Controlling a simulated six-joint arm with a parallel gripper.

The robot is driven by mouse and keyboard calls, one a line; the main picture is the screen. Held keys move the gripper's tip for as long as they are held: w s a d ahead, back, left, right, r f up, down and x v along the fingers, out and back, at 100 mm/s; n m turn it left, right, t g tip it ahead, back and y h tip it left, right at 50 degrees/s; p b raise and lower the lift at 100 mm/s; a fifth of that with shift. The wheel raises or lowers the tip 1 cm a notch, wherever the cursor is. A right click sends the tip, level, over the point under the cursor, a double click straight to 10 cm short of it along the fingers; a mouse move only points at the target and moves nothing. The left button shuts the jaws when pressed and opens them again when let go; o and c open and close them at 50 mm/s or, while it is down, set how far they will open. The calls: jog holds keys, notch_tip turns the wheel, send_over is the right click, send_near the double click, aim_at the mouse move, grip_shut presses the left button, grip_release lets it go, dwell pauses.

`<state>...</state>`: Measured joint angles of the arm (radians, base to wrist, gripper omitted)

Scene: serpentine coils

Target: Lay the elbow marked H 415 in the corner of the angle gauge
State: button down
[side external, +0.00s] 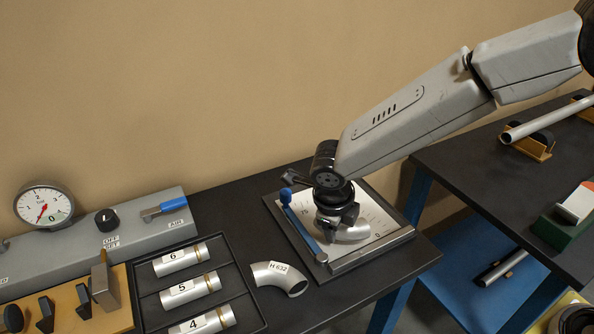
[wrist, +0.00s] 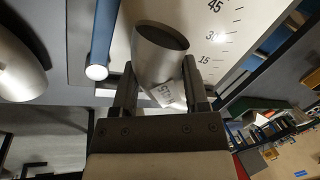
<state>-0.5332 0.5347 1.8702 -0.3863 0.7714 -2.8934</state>
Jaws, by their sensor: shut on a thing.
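My gripper (side external: 338,213) is over the angle gauge, shut on a grey metal elbow (side external: 354,234). In the wrist view the elbow (wrist: 158,62) sits between the two fingers, its open end facing away from the palm; its white label is partly hidden, with "15" seeming to show. The angle gauge (side external: 385,216) is a pale plate with degree marks, a raised metal fence along its front edge and a blue swing arm (side external: 303,226) at left. The held elbow is low over the plate near the fence; I cannot tell whether it touches either.
Another elbow (side external: 280,278), marked H 632, lies on the dark table left of the gauge. A black tray (side external: 237,293) holds numbered tubes 4, 5 and 6. An air panel with a dial (side external: 43,205) stands at the back left. A second bench (side external: 470,165) is at right.

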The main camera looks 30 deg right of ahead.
jog(key=shift+f, duration=0.75)
dwell(0.6)
grip_release()
jog(key=v, duration=0.8)
dwell(0.5)
